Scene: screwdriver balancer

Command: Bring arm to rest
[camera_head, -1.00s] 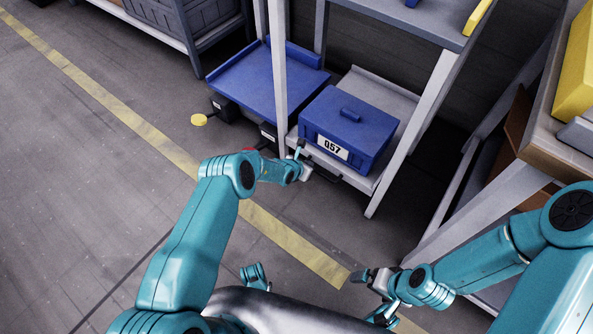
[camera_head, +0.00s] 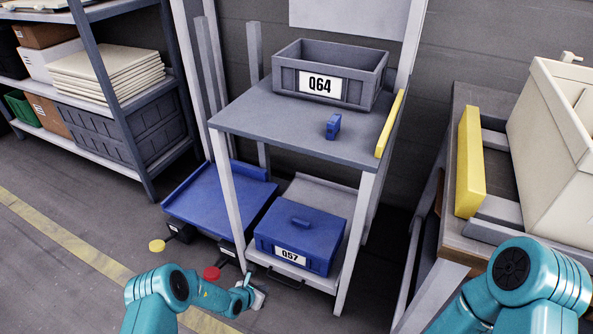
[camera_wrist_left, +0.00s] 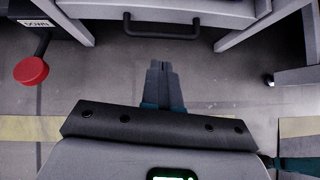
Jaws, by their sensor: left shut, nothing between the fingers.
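My left gripper (camera_head: 256,296) is at the bottom of the head view, at the end of my teal left arm.
A red knob (camera_head: 211,273) and a yellow knob (camera_head: 157,245) stick out by the blue platform (camera_head: 218,199). A dark handle (camera_wrist_left: 161,30) is ahead of the left gripper. A grey crate marked Q64 (camera_head: 330,78) and a small blue object (camera_head: 333,126) stand on the upper shelf.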

